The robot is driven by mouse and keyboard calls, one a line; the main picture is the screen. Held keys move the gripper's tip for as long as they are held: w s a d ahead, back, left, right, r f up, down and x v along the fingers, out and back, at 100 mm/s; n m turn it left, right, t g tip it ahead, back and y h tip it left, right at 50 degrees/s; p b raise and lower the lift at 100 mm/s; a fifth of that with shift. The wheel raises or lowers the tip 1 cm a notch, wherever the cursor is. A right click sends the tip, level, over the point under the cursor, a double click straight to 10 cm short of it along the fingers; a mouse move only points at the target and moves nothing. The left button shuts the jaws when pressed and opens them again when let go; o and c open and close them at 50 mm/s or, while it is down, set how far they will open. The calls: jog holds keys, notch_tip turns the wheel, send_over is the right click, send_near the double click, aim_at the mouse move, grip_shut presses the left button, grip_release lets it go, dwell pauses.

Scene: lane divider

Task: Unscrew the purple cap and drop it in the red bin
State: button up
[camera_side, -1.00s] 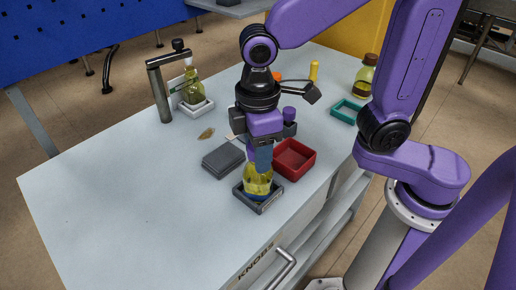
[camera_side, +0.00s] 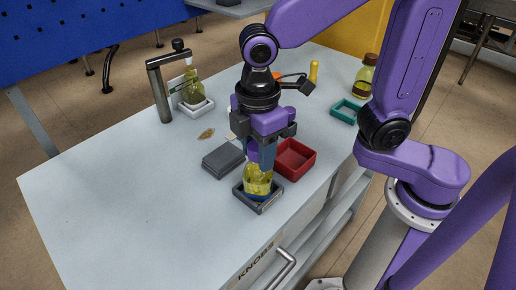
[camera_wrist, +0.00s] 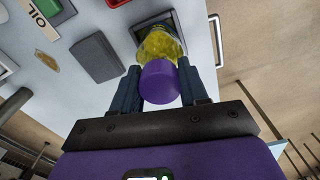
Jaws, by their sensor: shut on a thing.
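The purple cap (camera_wrist: 160,83) is on top of a yellow bottle (camera_side: 257,181). The bottle stands upright in a dark square holder (camera_side: 260,203) near the table's front edge; it also shows in the wrist view (camera_wrist: 160,44). My gripper (camera_side: 260,160) is above the bottle with its fingers pointing down. In the wrist view the blue fingers (camera_wrist: 163,88) are shut on the cap, one on each side. The red bin (camera_side: 295,159) is right behind the gripper, open-topped, and looks empty where visible. Its edge shows at the top of the wrist view (camera_wrist: 118,3).
A dark grey block (camera_side: 223,160) lies left of the holder. A bottle in a white holder (camera_side: 196,106) stands under a grey post (camera_side: 159,92) at the back left. A teal frame (camera_side: 344,111) and a brown-capped bottle (camera_side: 365,76) are at the back right. The table's left front is clear.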

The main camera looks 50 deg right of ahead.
jog(key=shift+n, duration=0.7)
jog(key=shift+n, duration=0.8)
jog(key=shift+n, duration=0.9)
jog(key=shift+n, duration=0.9)
